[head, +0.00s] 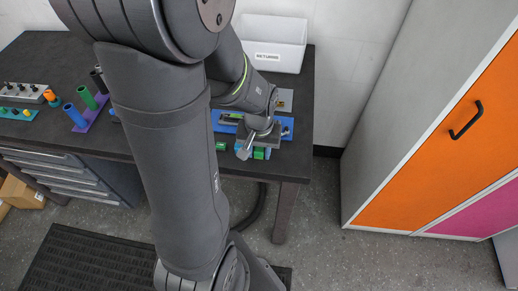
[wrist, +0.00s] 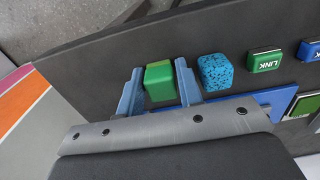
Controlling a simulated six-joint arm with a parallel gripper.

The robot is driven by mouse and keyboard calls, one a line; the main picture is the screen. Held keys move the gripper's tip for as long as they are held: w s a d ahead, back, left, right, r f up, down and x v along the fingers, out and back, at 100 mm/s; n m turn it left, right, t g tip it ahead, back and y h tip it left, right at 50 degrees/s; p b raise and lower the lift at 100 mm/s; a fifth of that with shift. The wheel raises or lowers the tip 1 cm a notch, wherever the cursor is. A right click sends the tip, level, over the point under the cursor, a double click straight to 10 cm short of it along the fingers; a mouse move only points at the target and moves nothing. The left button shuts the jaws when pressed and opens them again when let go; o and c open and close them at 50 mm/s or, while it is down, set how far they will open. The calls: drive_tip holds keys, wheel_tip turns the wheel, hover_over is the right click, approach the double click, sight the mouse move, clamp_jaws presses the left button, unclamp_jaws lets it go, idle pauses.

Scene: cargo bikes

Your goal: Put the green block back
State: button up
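The green block (wrist: 159,82) lies between the two blue-grey fingers of my gripper (wrist: 160,86) in the wrist view. The fingers sit close on either side of it, and the right finger hides part of its edge. I cannot tell whether both fingers press on it. In the head view my gripper (head: 255,150) is low at the front right of the dark workbench (head: 298,110). Green shows under it there, partly hidden by the wrist.
A blue speckled block (wrist: 214,72) stands just right of the fingers. Beyond it are a green LINK piece (wrist: 264,62) and a blue LINK piece (wrist: 310,50). A blue board (wrist: 258,103) lies beside them. A white RETURNS bin (head: 272,48) stands at the back.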

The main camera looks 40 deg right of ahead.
sight(259, 150)
drive_tip(key=shift+r, duration=0.1)
wheel_tip(259, 150, up, 12)
idle(0.8)
drive_tip(key=shift+f, duration=5.2)
